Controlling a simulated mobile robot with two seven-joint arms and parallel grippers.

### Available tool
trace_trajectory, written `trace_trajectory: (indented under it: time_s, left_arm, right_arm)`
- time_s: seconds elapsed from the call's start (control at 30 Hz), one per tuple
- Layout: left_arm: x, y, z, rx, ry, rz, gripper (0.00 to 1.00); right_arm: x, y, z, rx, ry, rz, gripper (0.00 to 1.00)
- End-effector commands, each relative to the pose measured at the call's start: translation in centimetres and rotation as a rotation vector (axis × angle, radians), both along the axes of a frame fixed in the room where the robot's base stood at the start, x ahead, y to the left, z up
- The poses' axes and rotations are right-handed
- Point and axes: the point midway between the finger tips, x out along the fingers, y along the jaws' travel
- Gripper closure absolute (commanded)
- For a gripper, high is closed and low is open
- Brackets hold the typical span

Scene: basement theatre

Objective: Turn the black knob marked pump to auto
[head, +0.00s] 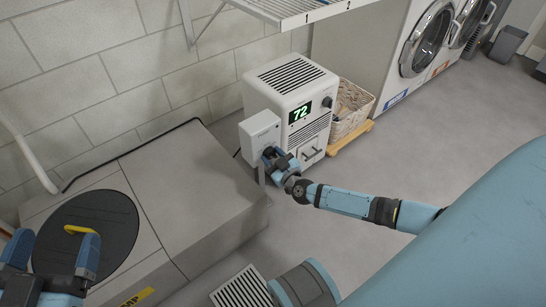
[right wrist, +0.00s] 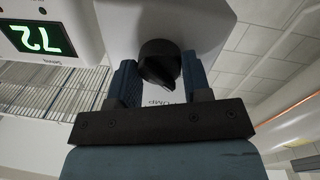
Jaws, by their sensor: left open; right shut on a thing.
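The black knob (right wrist: 158,62) sits on the face of a light grey control box (head: 260,131), which also shows in the right wrist view (right wrist: 205,25). A partly hidden label reading PUMP (right wrist: 158,102) is beside the knob. My right gripper (head: 272,155) is at the box in the head view and hides the knob there. In the right wrist view my right gripper (right wrist: 160,80) is shut on the knob, one finger on each side. No auto marking is readable. My left gripper (head: 54,250) is open and empty at the lower left, above the low grey platform (head: 190,170).
A white dehumidifier (head: 290,85) reading 72 stands right behind the box. A wicker basket (head: 350,110) is beside it. A round black lid (head: 110,225) with a yellow handle lies in the platform. A wire shelf (head: 285,8) hangs above. The floor at right is mostly clear.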

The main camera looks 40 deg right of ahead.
Motion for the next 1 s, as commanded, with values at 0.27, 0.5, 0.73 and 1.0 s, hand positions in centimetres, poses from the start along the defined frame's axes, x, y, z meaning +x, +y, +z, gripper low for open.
trace_trajectory:
  time_s: [0.27,0.5,0.73,1.0]
  left_arm:
    - [0.0,-0.2,0.6,-0.026,0.032,0.001,0.12]
    - [-0.7,-0.6,0.3,-0.071,0.121,-0.007,0.12]
    - [-1.3,-1.0,-0.2,-0.114,0.201,-0.008,0.12]
    - [-1.5,-1.2,-0.4,-0.142,0.235,-0.008,0.12]
  right_arm:
    - [0.0,0.0,0.2,0.072,0.007,-0.001,0.79]
    - [0.0,0.0,0.3,0.244,0.021,-0.002,0.79]
    - [0.0,0.0,0.2,0.452,0.036,-0.002,0.79]
    - [0.0,-0.1,0.2,0.666,0.051,-0.001,0.79]
